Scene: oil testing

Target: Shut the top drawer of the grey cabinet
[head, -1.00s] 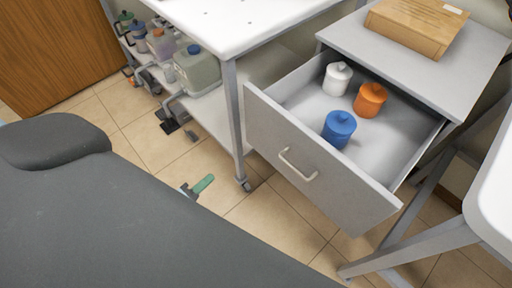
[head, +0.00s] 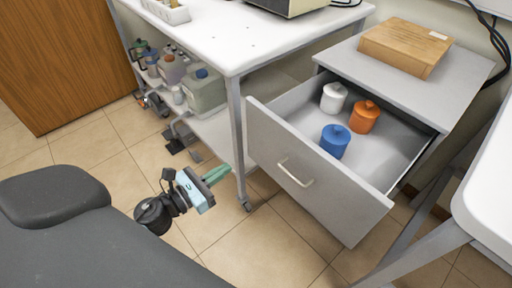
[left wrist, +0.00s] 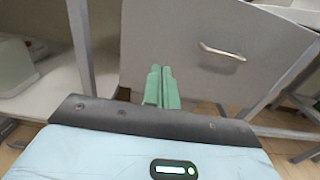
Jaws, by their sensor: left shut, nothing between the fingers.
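The grey cabinet (head: 440,72) stands at the right in the head view with its top drawer (head: 290,160) pulled out. The drawer front has a pale bar handle (head: 294,174). Inside are a white jar (head: 333,97), an orange jar (head: 363,117) and a blue jar (head: 334,141). My left gripper (head: 217,173) is shut and empty, left of the drawer front and apart from it in the head view. In the left wrist view its green fingers (left wrist: 162,88) point at the drawer front (left wrist: 180,45), left of the handle (left wrist: 222,51). My right gripper is out of view.
A white wheeled cart (head: 235,42) stands left of the cabinet, its leg (head: 238,130) close to my left gripper. Its lower shelf holds several bottles. A white table (head: 487,200) is at right.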

